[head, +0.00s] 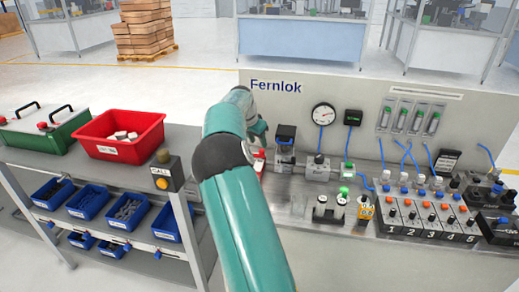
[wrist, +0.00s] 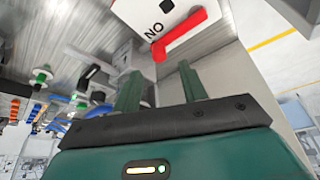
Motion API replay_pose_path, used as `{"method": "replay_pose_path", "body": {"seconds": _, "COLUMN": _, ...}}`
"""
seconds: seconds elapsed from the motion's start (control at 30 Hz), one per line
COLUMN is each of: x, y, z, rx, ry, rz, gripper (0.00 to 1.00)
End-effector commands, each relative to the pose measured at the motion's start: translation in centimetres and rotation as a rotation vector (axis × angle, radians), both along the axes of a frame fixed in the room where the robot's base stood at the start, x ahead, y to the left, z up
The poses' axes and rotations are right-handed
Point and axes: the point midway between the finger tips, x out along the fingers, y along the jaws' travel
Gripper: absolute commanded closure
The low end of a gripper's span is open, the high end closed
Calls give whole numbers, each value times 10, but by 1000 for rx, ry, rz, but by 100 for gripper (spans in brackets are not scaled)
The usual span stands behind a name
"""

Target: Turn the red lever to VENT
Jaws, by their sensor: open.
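A gap appears to remain between the fingertips and the lever. No VENT mark is readable in either view.
The Fernlok panel (head: 290,100) stands behind the bench, with a gauge (head: 323,114), blue hoses and a numbered valve row (head: 425,217) to the right. At left, a shelf holds a red bin (head: 120,150), a green case (head: 45,130) and a CALL button box (head: 166,179).

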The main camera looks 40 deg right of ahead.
Motion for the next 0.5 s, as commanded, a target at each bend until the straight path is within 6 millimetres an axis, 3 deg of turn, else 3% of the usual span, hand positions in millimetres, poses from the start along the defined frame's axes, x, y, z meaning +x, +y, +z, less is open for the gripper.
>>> {"method": "replay_pose_path", "body": {"seconds": 0.23, "x": 4, "y": -16, "z": -40, "rx": 0, "ry": 1, "rz": 1, "gripper": 58}}
{"method": "replay_pose_path", "body": {"seconds": 0.5, "x": 8, "y": -20, "z": -53, "rx": 0, "ry": -1, "rz": 2, "gripper": 58}}
